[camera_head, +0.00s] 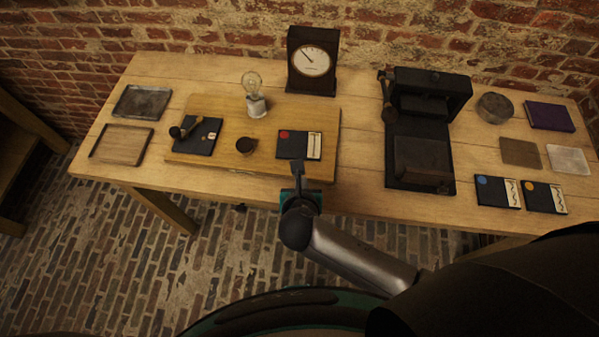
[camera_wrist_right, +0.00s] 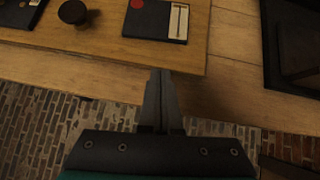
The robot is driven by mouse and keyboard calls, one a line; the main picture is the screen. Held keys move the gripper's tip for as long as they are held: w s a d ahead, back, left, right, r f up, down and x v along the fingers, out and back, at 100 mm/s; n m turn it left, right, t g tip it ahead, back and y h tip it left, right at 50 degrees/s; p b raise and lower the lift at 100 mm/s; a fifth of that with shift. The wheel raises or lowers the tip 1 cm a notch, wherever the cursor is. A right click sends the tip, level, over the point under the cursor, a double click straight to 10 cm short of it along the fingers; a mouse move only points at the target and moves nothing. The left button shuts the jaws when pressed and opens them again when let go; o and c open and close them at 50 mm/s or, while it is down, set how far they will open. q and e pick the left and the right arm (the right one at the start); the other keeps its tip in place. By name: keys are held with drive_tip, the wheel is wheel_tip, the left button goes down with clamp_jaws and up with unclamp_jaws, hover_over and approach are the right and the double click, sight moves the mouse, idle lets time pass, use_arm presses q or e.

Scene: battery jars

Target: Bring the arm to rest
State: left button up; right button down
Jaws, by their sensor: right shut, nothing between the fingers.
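My right gripper (camera_head: 298,170) is in front of the bench's near edge in the head view, just below the card with a red dot (camera_head: 299,145). In the right wrist view its two fingers (camera_wrist_right: 161,90) are together with nothing between them. The fingertips overlap the bench edge in that picture, and the red-dot card (camera_wrist_right: 156,19) lies beyond them, apart from them. My left arm and gripper show in neither view.
A clock (camera_head: 312,61) stands behind. A black press (camera_head: 420,130) stands right. Brick floor lies in front.

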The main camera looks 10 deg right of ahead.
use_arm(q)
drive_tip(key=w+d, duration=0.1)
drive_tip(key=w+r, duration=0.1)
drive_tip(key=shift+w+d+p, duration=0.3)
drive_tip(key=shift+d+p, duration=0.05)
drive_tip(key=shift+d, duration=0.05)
use_arm(e)
drive_tip(key=v, duration=0.4)
drive_tip(key=shift+s, duration=0.1)
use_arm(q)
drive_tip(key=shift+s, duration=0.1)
use_arm(e)
drive_tip(key=shift+a, duration=0.1)
